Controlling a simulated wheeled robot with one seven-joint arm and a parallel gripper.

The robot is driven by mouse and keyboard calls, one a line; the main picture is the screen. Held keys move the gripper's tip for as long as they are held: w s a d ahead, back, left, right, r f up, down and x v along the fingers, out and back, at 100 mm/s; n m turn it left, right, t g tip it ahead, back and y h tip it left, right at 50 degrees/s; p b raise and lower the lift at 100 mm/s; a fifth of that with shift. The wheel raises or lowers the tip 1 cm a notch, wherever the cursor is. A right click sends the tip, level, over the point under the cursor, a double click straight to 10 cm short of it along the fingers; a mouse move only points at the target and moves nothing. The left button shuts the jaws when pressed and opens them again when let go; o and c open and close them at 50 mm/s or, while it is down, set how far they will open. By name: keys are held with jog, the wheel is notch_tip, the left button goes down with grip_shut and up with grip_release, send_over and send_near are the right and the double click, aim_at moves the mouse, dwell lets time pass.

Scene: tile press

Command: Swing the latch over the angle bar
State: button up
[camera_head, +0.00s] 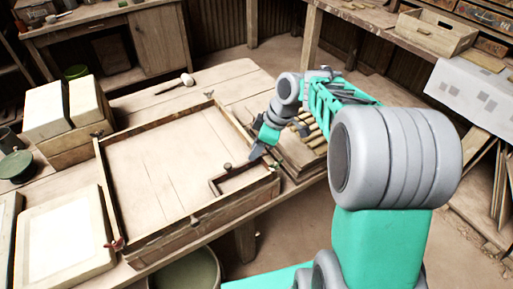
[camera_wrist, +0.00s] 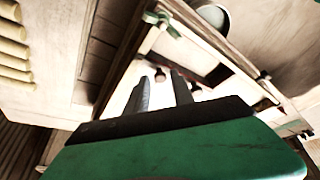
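The angle bar (camera_head: 232,183) is a brown L-shaped strip in the near right corner of a wooden frame (camera_head: 160,237) on the table. A small dark knob (camera_head: 228,167) stands by the bar. A small red piece (camera_head: 115,244) at the frame's near left corner looks like a latch; I cannot tell for certain which fitting is the latch. My gripper (camera_head: 257,151) is above the frame's right side, near the bar's far end. In the wrist view my gripper (camera_wrist: 161,78) shows two grey fingers apart with nothing visible between them. Its contact with the frame cannot be told.
White blocks (camera_head: 68,108) stand left of the frame, with a pale framed slab (camera_head: 65,240) in front. A wooden board with rods (camera_head: 305,150) lies right of my gripper. A green bucket (camera_head: 187,272) stands below the table's front edge. The frame's inside is mostly clear.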

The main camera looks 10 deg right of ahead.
aim_at(266, 161)
jog(key=shift+o, duration=0.9)
jog(key=v, duration=0.7)
jog(key=shift+r, duration=0.4)
jog(key=shift+s, duration=0.1)
jog(key=s+f+m+t+h, duration=0.1)
jog(key=s+f+m+h, duration=0.2)
jog(key=s+m, duration=0.9)
jog(key=shift+s+a+f+m+h, duration=0.3)
jog(key=shift+s+a+m+h, duration=0.25)
jog(key=shift+s, duration=0.5)
jog(key=shift+d+n, duration=0.1)
jog(key=shift+n, duration=0.15)
dwell(0.4)
